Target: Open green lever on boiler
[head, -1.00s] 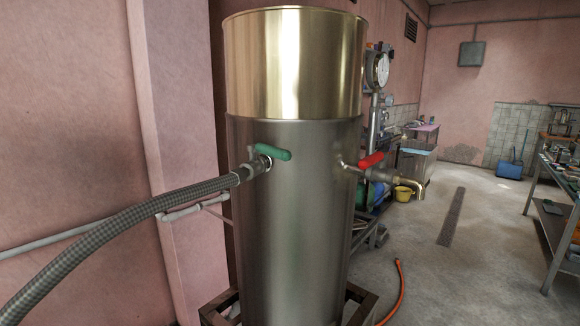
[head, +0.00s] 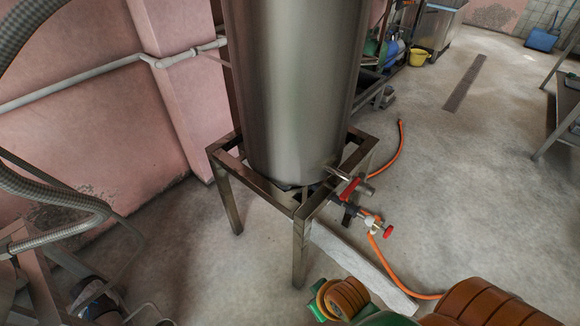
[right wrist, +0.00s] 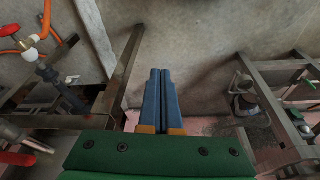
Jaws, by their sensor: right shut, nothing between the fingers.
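The steel boiler (head: 295,90) stands upright on a dark metal frame (head: 301,240) in the head view; only its lower body shows. The green lever is outside both current views, above the visible part of the boiler. My right gripper (right wrist: 161,72) is in the right wrist view, its two blue fingers together and empty, pointing down over the floor near frame bars. It is apart from any lever. My left gripper is in neither view.
Red-handled valves (head: 350,187) sit low at the boiler's base, with an orange hose (head: 390,265) on the floor. A braided hose (head: 60,195) runs at the left by the pink wall (head: 80,90). The floor (head: 470,180) to the right is open.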

